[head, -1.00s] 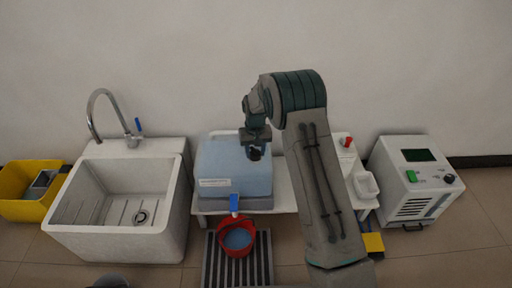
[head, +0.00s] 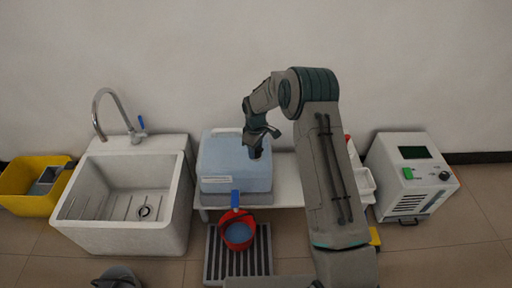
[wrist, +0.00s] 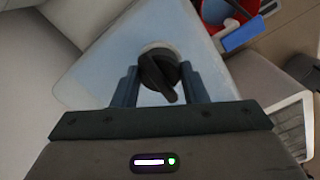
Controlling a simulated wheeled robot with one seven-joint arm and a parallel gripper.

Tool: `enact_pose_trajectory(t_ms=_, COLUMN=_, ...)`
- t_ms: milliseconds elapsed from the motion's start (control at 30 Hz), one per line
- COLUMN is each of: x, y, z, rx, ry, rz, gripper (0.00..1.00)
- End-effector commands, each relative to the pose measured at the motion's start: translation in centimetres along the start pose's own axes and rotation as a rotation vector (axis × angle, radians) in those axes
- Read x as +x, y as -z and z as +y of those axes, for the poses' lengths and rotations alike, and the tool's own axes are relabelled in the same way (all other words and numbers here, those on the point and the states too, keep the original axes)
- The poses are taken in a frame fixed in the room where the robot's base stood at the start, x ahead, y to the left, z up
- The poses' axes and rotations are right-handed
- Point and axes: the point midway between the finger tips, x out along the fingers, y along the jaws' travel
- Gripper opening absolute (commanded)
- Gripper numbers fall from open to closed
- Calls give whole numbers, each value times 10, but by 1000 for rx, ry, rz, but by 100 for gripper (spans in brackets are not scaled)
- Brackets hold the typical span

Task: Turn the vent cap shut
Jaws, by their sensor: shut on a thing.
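The vent cap (wrist: 158,68) is a black knob with a raised bar, on a pale round collar on top of the translucent blue container (head: 222,174). The container also shows in the wrist view (wrist: 100,62). My gripper (wrist: 158,72) has one finger on each side of the cap and is shut on it. The cap's bar points down and slightly right in the wrist view. In the head view my gripper (head: 257,148) is at the container's top right, and the cap is hidden behind it.
A blue tap (head: 235,200) is on the container's front, above a red bucket (head: 238,234) of blue liquid on a slatted grate (head: 216,256). A white sink (head: 120,236) stands left. A white machine (head: 402,192) stands right. My arm hides part of the bench (head: 288,185).

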Motion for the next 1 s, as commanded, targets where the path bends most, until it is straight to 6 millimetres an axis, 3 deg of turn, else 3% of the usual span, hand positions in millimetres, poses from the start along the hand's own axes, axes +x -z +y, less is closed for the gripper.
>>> enact_pose_trajectory(t_ms=767, x=0, y=0, z=0, rx=-107, ry=-1, rz=0, gripper=17)
enact_pose_trajectory(t_ms=800, x=0, y=0, z=0, rx=-107, ry=-1, rz=0, gripper=45)
enact_pose_trajectory(t_ms=867, x=0, y=0, z=0, rx=-106, ry=-1, rz=0, gripper=61)
enact_pose_trajectory(t_ms=1000, x=0, y=0, z=0, rx=-105, ry=-1, rz=0, gripper=61)
